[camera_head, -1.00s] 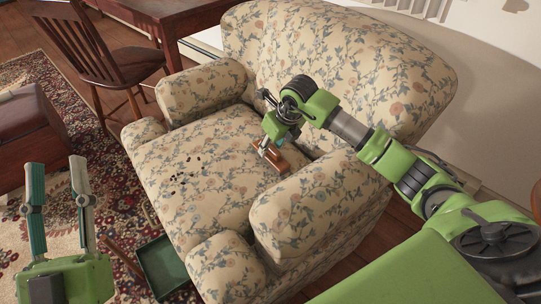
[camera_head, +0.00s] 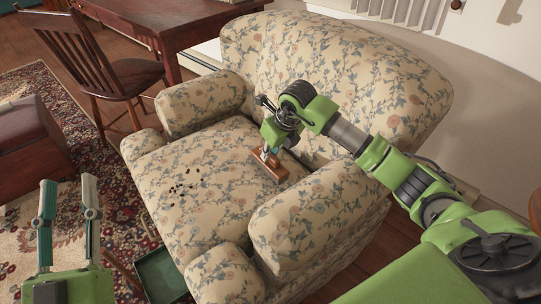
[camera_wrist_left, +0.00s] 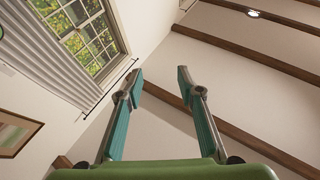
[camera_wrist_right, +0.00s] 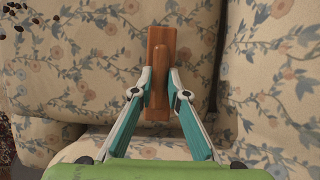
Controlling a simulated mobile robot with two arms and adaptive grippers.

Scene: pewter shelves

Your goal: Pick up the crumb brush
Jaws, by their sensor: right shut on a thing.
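The crumb brush (camera_head: 269,167) is a brown wooden block with a raised grip, lying on the seat of the floral armchair (camera_head: 215,185). In the right wrist view the brush (camera_wrist_right: 160,50) points away from me. My right gripper (camera_head: 268,152) is shut on the brush, with a finger on each side of its grip (camera_wrist_right: 160,88). The brush's underside is hidden against the seat. My left gripper (camera_head: 68,185) is raised at the left, away from the chair. Its fingers stand apart and empty in the left wrist view (camera_wrist_left: 160,80).
Dark crumbs (camera_head: 185,180) lie scattered on the seat, left of the brush. A green dustpan (camera_head: 160,275) is on the floor in front of the chair. The armrest (camera_head: 300,215) lies close to my right arm. A wooden chair (camera_head: 110,70) and desk (camera_head: 165,20) stand behind.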

